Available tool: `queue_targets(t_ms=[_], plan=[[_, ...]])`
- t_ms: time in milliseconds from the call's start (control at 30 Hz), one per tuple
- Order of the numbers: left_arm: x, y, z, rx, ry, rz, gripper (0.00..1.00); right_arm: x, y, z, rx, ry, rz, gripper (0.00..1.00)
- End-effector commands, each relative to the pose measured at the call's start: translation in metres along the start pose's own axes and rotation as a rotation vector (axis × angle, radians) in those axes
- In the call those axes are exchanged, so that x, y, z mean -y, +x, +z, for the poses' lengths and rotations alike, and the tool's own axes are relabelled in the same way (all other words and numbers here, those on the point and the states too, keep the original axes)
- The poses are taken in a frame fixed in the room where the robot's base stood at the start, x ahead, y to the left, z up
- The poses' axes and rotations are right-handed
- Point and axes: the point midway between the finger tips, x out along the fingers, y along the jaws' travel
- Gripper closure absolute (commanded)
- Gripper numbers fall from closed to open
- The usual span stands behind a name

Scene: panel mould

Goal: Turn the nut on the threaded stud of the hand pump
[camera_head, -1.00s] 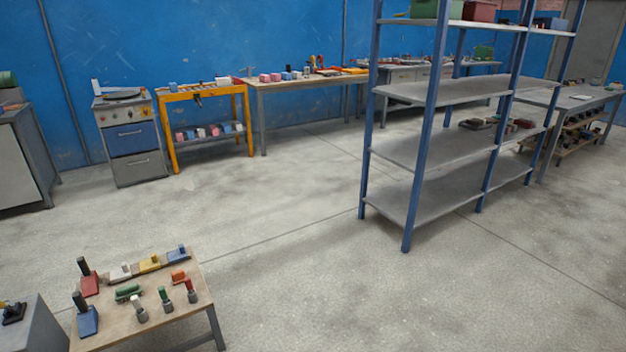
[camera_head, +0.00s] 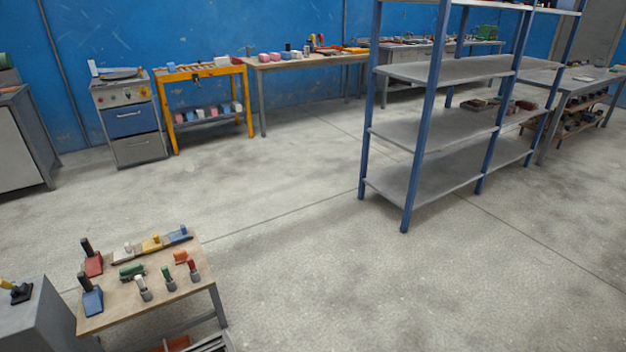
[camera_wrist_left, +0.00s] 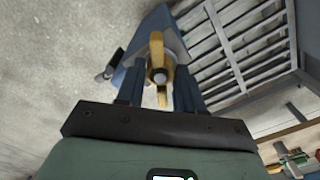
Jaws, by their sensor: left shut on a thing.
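In the left wrist view my left gripper (camera_wrist_left: 158,76) has its two dark blue fingers on either side of a yellow winged nut (camera_wrist_left: 156,47). The nut has a pale round stud end (camera_wrist_left: 160,77) at its middle. The gripper is shut on the nut. Behind it is a blue-grey body (camera_wrist_left: 150,28), apparently the hand pump, mostly hidden by the nut and fingers. A dark grip with a pale end (camera_wrist_left: 108,66) sticks out to the left of it. Neither gripper shows in the head view, and I cannot pick out the pump there.
In the head view a small wooden table (camera_head: 205,270) holds several coloured tools. A grey cabinet (camera_head: 48,320) stands left of it. A blue-posted shelf rack (camera_head: 425,185) stands at the right. The concrete floor between is clear. A slatted grey rack (camera_wrist_left: 230,40) shows in the wrist view.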

Motion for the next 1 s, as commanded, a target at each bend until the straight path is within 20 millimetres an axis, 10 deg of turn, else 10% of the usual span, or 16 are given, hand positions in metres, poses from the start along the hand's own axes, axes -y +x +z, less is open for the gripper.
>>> queue_targets(t_ms=[1000], plan=[[0.000,0.000,0.000,0.002,0.593,-0.003,1.00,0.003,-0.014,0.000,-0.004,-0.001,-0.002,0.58]])
